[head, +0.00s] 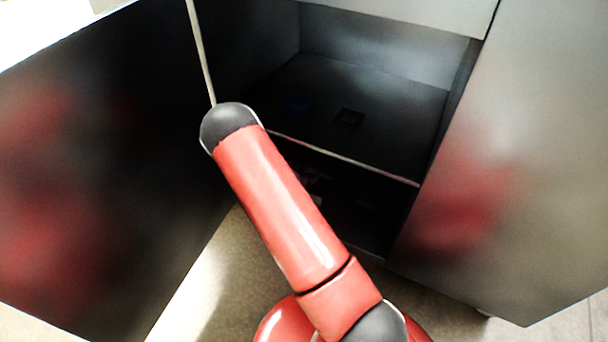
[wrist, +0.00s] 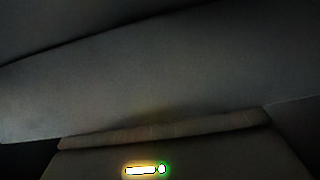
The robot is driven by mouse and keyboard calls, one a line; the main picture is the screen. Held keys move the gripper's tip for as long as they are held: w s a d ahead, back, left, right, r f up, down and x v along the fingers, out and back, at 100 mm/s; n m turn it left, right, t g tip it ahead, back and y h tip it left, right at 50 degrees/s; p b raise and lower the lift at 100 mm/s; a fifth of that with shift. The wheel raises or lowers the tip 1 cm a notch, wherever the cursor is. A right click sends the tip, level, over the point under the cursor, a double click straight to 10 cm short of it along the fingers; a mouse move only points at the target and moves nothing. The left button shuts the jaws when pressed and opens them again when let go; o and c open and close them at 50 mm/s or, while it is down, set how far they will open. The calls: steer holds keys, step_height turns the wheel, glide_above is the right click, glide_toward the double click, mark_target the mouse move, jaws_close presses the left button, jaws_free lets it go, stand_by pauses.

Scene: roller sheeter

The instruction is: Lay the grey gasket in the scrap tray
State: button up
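A small dark square thing (head: 349,118) lies on the shelf inside the open cabinet. It is too dark to tell whether it is the grey gasket or the scrap tray. A faint bluish patch (head: 297,105) lies to its left on the same shelf, also unclear. My red arm reaches toward the cabinet's left side in the head view, and its far end is hidden behind its own dark joint. In the wrist view a dark body with a small glowing light shows at the bottom, seemingly part of my gripper. No fingertips can be made out, nor anything held.
The cabinet's shelf (head: 395,105) has a pale front edge, with a dark lower space (head: 365,205) below it holding unclear small items. A large dark panel (head: 90,170) stands at left and a grey panel (head: 530,160) at right. The wrist view is mostly plain dark surface.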

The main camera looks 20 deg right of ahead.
steer(key=shift+s+d+f+g, duration=0.3)
steer(key=shift+s+f, duration=0.2)
steer(key=shift+f, duration=0.2)
steer(key=shift+r, duration=0.1)
steer(key=shift+r+p, duration=0.3)
steer(key=shift+p, duration=0.1)
steer(key=s+a+r+n+y+p, duration=0.1)
steer(key=s+a+r+n+y, duration=0.15)
steer(key=a+r, duration=0.55)
steer(key=s+a+r+n+t+y+p, duration=0.1)
steer(key=s+a+r+y, duration=0.35)
steer(key=r, duration=0.85)
steer(key=s+a+r+n+y+p, duration=0.1)
steer(key=s+a+r+n+y, duration=0.15)
steer(key=a+r, duration=0.55)
steer(key=s+d+r+n, duration=0.1)
steer(key=s+r, duration=0.3)
steer(key=s, duration=0.3)
steer(key=s+d+r+n+g, duration=0.1)
steer(key=s+r, duration=0.3)
steer(key=s, duration=0.4)
steer(key=s+d+r+n+h, duration=0.1)
steer(key=s+d+r+n, duration=0.1)
steer(key=s+r, duration=0.3)
steer(key=s+d, duration=0.1)
steer(key=s, duration=0.2)
steer(key=shift+d+g, duration=0.2)
steer(key=shift+g, duration=0.1)
